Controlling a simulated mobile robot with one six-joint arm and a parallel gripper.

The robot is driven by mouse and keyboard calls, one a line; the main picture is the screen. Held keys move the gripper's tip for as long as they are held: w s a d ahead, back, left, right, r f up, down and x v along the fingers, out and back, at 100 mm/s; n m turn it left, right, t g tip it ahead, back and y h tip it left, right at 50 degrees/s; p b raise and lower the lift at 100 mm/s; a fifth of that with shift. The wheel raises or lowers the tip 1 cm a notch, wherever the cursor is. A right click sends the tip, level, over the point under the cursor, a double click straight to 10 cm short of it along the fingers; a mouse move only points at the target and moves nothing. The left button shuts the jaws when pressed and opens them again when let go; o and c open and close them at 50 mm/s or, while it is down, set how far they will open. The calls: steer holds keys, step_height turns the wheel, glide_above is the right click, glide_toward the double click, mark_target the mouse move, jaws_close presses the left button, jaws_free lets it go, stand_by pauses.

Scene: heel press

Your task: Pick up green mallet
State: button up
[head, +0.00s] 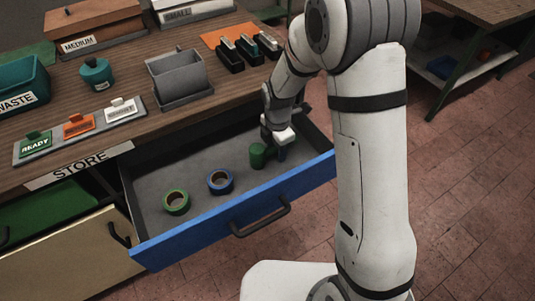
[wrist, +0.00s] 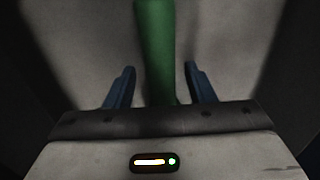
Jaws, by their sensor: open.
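The green mallet (head: 258,155) is in the open blue drawer (head: 240,216), towards its right end. In the head view only a short green cylinder shows, partly beside my gripper (head: 276,150). In the wrist view a long green part of the mallet (wrist: 155,45) runs up between the two blue fingers of my gripper (wrist: 160,70). The fingers are open, with a gap on each side of the green part. The rest of the mallet is out of the wrist view or hidden.
A green tape roll (head: 176,202) and a blue tape roll (head: 220,182) lie to the left in the drawer. The drawer walls stand close around my gripper. The wooden bench top (head: 130,148) overhangs the back, with a grey bin (head: 178,75) on it.

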jaws_close()
stand_by(0.5)
steer(key=shift+r, duration=0.1)
